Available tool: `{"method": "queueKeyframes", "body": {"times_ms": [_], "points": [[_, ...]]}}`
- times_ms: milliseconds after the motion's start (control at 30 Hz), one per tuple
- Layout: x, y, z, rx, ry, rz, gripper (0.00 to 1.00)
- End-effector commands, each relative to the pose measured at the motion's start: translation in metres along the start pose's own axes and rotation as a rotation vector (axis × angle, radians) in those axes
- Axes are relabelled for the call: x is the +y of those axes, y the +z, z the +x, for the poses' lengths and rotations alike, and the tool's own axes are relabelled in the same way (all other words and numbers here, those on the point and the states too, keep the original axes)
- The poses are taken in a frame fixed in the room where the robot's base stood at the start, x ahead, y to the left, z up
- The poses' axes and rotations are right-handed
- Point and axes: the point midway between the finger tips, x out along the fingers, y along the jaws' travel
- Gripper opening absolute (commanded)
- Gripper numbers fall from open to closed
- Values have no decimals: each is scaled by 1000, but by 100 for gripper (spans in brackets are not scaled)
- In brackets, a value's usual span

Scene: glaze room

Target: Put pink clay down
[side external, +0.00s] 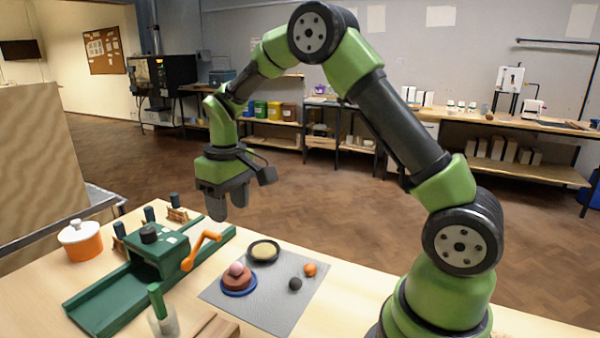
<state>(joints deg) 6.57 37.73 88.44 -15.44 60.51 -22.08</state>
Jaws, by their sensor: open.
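The pink clay (236,268) looks like a small pink ball. It rests on top of a reddish-brown lump (238,279), which sits on a blue plate (238,292) on the grey mat (293,313). My gripper (229,206) points down in the air above the table, higher than the clay and slightly to its left in the picture. Its fingers are open, and I see nothing between them. It is apart from the clay and touches nothing.
On the mat are a dark dish with pale yellow content (264,251), an orange ball (310,269) and a black ball (295,284). Left stands a green machine (150,258) with an orange crank (203,249). An orange pot (80,242) and a clear cup (163,322) stand nearby.

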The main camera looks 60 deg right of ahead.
Motion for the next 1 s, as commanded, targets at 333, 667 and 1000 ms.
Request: {"method": "queueKeyframes", "body": {"times_ms": [333,667,1000], "points": [[-36,84,-120,272,-88,153,50],[-59,185,-151,493,-228,285,50],[-63,212,-145,550,-279,325,50]]}}
